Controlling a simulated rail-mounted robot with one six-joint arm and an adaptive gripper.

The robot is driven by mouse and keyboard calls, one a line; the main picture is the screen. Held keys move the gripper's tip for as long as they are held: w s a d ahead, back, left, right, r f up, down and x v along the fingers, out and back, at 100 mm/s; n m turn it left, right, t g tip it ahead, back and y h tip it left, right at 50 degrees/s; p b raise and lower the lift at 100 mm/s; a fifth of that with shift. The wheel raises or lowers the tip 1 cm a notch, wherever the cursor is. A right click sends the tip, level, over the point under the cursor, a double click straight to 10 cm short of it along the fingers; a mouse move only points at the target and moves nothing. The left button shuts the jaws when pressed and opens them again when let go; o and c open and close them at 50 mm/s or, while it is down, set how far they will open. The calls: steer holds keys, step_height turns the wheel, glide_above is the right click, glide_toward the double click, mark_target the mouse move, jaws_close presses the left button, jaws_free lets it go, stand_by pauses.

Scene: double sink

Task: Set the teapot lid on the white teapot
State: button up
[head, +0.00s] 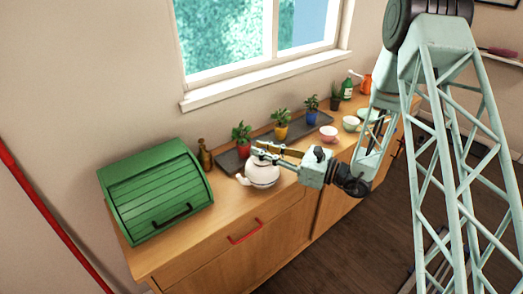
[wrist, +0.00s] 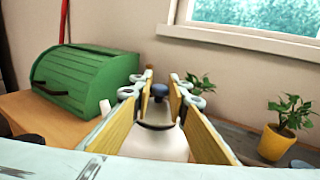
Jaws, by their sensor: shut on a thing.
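The white teapot (head: 262,174) stands on the wooden counter in the head view, its spout to the left. My gripper (head: 262,152) is directly above the teapot's top, reaching in from the right. In the wrist view its two yellow-faced fingers (wrist: 161,88) are shut on the teapot lid, whose dark blue knob (wrist: 160,90) shows between the fingertips. Part of the white teapot shows below the fingers in the wrist view (wrist: 155,146). The fingers hide most of the lid, so I cannot tell whether it touches the teapot.
A green bread box (head: 157,190) stands left of the teapot, with a brown bottle (head: 205,156) beside it.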

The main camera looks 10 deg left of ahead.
steer(key=shift+f+b, duration=0.4)
steer(key=shift+f, duration=0.25)
stand_by(0.3)
steer(key=o, duration=0.6)
steer(key=shift+d, duration=0.15)
steer(key=b+v, duration=0.1)
steer(key=v, duration=0.9)
steer(key=shift+d, duration=0.35)
stand_by(0.9)
steer(key=shift+s, duration=0.1)
stand_by(0.7)
